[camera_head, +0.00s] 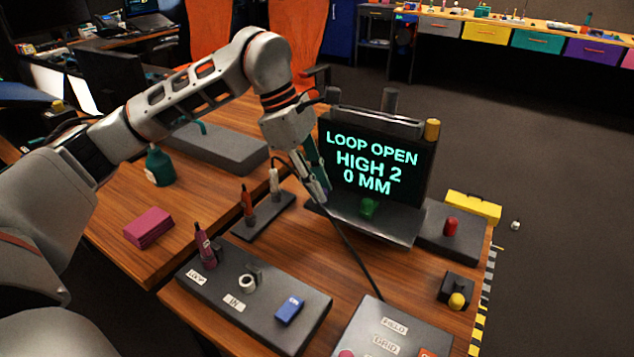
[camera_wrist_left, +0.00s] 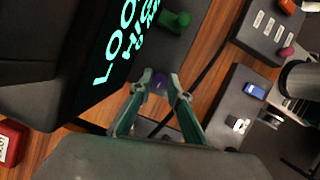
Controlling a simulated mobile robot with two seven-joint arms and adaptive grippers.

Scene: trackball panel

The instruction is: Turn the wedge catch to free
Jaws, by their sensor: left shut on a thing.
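My left gripper (camera_head: 318,192) reaches down at the left side of the display stand. In the left wrist view its green fingers (camera_wrist_left: 160,90) close on a small purple rounded piece (camera_wrist_left: 158,84), which the fingers hide in the head view. No label marks a wedge catch, so I cannot tell whether this piece is it. The display (camera_head: 375,165) reads "LOOP OPEN, HIGH 2, 0 MM". A green knob (camera_head: 368,207) stands on its base and also shows in the left wrist view (camera_wrist_left: 174,21). My right gripper is in neither view.
A dark panel (camera_head: 215,277) with a purple handle, a white ring and a blue block stands in front. A labelled panel (camera_head: 370,325) is at the bottom. A black cable crosses between them. A red knob (camera_head: 450,226) and a yellow button (camera_head: 457,300) are at right.

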